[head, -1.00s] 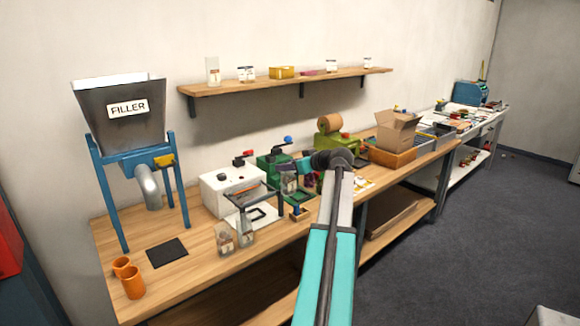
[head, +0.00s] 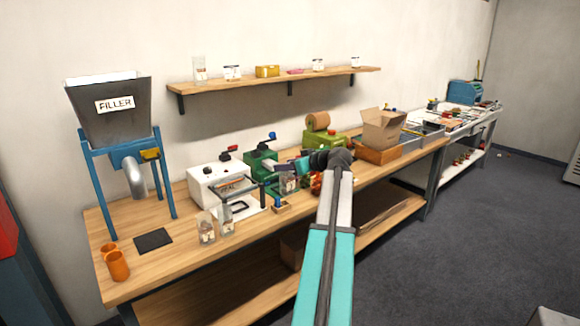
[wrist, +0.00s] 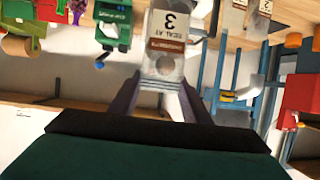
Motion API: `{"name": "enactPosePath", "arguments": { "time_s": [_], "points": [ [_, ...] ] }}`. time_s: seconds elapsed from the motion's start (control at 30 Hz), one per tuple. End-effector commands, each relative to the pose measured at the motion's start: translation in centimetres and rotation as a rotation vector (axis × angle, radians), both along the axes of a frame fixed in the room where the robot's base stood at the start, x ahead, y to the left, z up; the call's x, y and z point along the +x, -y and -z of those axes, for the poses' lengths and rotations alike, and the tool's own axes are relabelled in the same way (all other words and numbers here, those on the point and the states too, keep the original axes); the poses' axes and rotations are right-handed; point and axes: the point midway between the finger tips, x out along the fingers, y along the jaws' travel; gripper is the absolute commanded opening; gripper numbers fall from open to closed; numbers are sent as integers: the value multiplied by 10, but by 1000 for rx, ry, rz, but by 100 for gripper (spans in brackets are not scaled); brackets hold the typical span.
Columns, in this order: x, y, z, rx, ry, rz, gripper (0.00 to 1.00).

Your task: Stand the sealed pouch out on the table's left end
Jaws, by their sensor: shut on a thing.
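My gripper (wrist: 160,95) is shut on a clear pouch (wrist: 168,50) with a white label reading "3 SEAL AT" and a brown band. The wrist view shows it upside down between the two fingers. In the head view the held pouch (head: 288,184) is small, in front of the green machine and above the table (head: 190,268). Two similar pouches (head: 206,229) (head: 227,220) stand upright left of centre on the table. Whether the held pouch's seal is closed is too small to tell.
At the table's left end are orange cups (head: 117,264) and a black mat (head: 152,240), with bare wood around them. The filler (head: 112,110) stands behind. A white machine (head: 215,185) and green machine (head: 262,163) stand near the held pouch. A cardboard box (head: 383,130) is farther right.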

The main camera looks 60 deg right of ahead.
Motion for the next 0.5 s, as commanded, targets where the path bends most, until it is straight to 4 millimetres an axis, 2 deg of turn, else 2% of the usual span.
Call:
{"name": "enactPosePath", "arguments": {
  "time_s": [0.5],
  "points": [
    [61,-45,-1,0,1,-91,7]
  ]
}}
